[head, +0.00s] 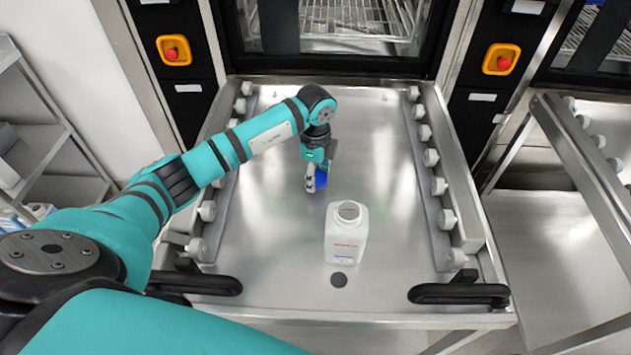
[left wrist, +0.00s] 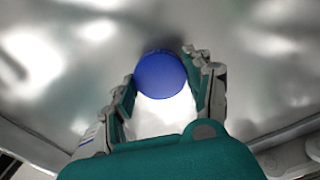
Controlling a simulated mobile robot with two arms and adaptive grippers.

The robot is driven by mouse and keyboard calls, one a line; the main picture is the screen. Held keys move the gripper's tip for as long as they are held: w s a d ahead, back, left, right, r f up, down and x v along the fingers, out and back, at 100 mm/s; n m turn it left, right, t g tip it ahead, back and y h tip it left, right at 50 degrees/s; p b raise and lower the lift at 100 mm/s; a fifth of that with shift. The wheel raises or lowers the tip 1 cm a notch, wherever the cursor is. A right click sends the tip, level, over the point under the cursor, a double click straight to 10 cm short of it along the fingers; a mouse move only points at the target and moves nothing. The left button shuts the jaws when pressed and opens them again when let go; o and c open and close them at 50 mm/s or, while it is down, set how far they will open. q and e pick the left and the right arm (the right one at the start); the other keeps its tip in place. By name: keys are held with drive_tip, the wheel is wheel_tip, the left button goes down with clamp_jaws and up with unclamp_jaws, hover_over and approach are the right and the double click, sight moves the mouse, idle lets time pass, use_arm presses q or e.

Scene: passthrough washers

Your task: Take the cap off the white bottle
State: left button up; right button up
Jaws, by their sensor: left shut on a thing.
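The white bottle (head: 346,236) stands upright on the steel trolley top, its round mouth open and uncovered. A blue cap (head: 321,179) is held by my left gripper (head: 316,184), behind and a little left of the bottle. The cap is apart from the bottle. In the left wrist view the blue cap (left wrist: 160,74) sits between the two fingers of my left gripper (left wrist: 165,82), which are shut on it. The bottle cannot be made out in the left wrist view. My right gripper is not in view.
The steel trolley top (head: 270,235) has rows of white rollers along both sides and black handles (head: 460,293) at the front. Washer chambers with racks (head: 360,18) stand behind. A second trolley (head: 560,240) is at right. The steel around the bottle is clear.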

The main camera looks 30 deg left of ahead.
sight(316, 183)
use_arm(q)
drive_tip(key=shift+s+f, duration=0.1)
drive_tip(key=shift+f, duration=1.4)
drive_tip(key=shift+f, duration=0.2)
drive_tip(key=o, duration=1.3)
drive_tip(key=shift+r, duration=0.1)
wheel_tip(316, 183, up, 12)
drive_tip(key=shift+r, duration=0.15)
